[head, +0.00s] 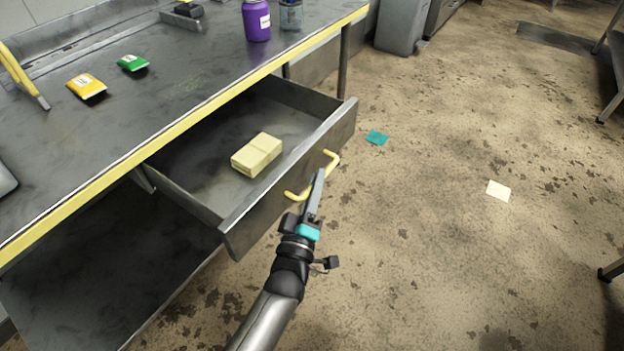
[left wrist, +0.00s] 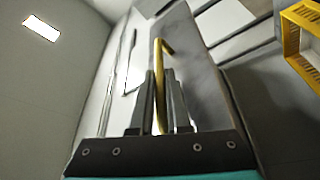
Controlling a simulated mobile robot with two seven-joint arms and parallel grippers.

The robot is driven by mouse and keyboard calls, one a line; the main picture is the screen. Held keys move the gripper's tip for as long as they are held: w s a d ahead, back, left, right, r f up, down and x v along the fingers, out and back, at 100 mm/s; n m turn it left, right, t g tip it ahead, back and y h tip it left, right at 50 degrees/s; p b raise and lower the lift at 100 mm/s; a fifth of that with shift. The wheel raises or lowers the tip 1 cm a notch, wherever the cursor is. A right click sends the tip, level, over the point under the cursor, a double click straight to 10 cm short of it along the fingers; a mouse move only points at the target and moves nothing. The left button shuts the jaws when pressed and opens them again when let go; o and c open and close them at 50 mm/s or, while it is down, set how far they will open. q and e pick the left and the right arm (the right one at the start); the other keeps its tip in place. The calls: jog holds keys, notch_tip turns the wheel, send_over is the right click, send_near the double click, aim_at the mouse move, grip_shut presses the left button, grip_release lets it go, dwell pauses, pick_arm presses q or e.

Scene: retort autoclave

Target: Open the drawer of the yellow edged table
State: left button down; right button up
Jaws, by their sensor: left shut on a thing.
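The yellow edged table (head: 190,118) fills the left of the head view. Its drawer (head: 290,165) is pulled out from under the yellow edge and its inside shows. A pale yellow block (head: 257,154) lies in the drawer. The drawer's yellow handle (head: 332,160) is on its front face. My left gripper (head: 317,185) is at the middle of the handle, shut on it. In the left wrist view the yellow handle (left wrist: 160,85) stands between the two fingers (left wrist: 160,105). My right gripper is not in view.
On the tabletop are a yellow packet (head: 86,86), a green packet (head: 132,63), a purple jar (head: 257,20) and a grey jar (head: 291,14). A teal sheet (head: 376,138) and a pale sheet (head: 498,190) lie on the floor. The floor right of the drawer is largely free.

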pick_arm(q)
jog(key=shift+s+d+r, duration=0.1)
jog(key=shift+d, duration=0.15)
jog(key=shift+s+d, duration=0.1)
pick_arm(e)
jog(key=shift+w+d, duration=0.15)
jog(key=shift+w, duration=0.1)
pick_arm(q)
jog(key=c, duration=0.9)
grip_release()
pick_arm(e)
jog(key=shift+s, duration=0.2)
pick_arm(q)
jog(key=p+v, duration=0.2)
jog(key=v, duration=1.3)
jog(key=shift+s+p, duration=0.1)
jog(key=shift+p, duration=0.2)
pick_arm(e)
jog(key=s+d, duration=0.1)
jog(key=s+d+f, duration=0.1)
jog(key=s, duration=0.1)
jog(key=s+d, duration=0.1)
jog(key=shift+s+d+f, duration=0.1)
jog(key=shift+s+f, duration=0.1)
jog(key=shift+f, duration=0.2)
